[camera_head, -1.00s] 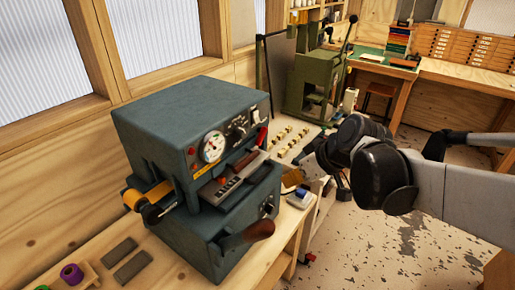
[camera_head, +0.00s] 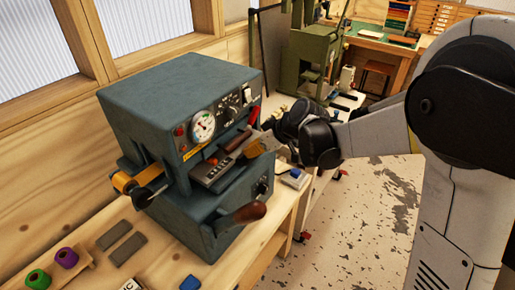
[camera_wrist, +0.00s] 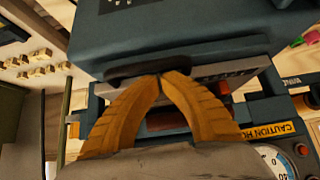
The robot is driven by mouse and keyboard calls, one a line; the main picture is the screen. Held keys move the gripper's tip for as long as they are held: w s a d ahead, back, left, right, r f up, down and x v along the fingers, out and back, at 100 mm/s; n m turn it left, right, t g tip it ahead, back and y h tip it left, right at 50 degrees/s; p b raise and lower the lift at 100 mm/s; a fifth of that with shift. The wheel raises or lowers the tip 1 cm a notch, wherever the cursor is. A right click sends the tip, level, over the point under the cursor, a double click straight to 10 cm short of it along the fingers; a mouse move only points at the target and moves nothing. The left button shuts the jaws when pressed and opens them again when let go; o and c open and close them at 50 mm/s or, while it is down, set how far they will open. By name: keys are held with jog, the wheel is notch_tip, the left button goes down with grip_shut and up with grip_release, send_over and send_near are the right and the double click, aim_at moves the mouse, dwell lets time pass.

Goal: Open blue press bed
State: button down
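The blue press (camera_head: 180,100) is a dark blue-grey machine on the bench, with a gauge on its front. Its bed (camera_head: 212,172) shows in the front slot, holding grey metal type, with a dark brown bar (camera_head: 235,141) just above it. My gripper (camera_head: 258,148) is at the right end of the bed, close to the press front. In the wrist view, its yellow fingers (camera_wrist: 162,76) meet at the tips, just at the edge of a dark bar (camera_wrist: 190,60) on the press. I cannot tell whether they touch it. Nothing shows held between them.
A green press (camera_head: 310,62) stands behind.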

jog(key=shift+w+a+f, duration=0.2)
jog(key=shift+f, duration=0.1)
jog(key=shift+s+d, duration=0.1)
jog(key=s+d, duration=1.3)
jog(key=d, duration=0.3)
jog(key=shift+d, duration=0.4)
